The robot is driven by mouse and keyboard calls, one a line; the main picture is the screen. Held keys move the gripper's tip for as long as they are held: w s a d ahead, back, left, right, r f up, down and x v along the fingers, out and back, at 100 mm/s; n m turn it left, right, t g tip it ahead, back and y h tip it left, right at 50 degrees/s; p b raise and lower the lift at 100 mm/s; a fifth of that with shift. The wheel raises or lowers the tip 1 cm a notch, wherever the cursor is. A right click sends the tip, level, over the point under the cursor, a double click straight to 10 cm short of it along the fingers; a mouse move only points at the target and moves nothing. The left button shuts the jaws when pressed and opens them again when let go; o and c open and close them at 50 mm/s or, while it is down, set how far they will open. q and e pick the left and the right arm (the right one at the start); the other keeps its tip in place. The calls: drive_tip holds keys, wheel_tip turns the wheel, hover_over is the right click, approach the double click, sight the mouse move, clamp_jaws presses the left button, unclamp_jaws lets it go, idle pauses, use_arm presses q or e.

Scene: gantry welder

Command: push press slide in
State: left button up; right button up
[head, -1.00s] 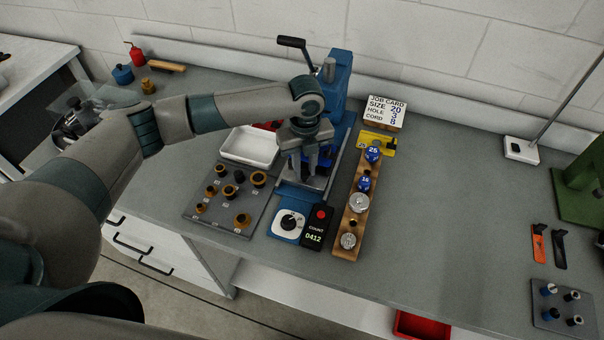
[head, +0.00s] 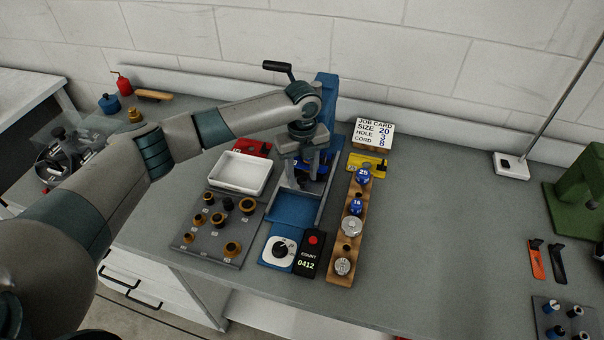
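The blue press (head: 327,90) stands at the back of the bench, with a black-handled lever (head: 277,66) on top. Its blue bed (head: 294,207) lies bare in front, between low grey side rails. My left gripper (head: 302,178) points down at the rear of this bed, its two grey fingers apart. The press slide sits around and behind the fingers, mostly hidden by them. I cannot tell whether they touch it. My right gripper is not in view.
A white tray (head: 240,173) and a grey block of brass-coloured parts (head: 220,228) lie left of the press. A dial box (head: 279,252) and counter (head: 311,252) stand in front. A wooden rack (head: 351,226) and job card (head: 373,133) stand right.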

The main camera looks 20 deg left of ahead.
use_arm(q)
drive_tip(key=shift+r, duration=0.1)
drive_tip(key=shift+r+b, duration=0.55)
drive_tip(key=shift+r, duration=0.05)
wheel_tip(320, 180, up, 2)
drive_tip(key=shift+r+b, duration=0.2)
drive_tip(key=shift+b, duration=0.45)
drive_tip(key=s+d+r+b, duration=0.3)
drive_tip(key=d+r, duration=0.4)
drive_tip(key=d, duration=0.4)
drive_tip(key=shift+s+b, duration=0.25)
drive_tip(key=shift+b, duration=0.2)
drive_tip(key=shift+r, duration=0.1)
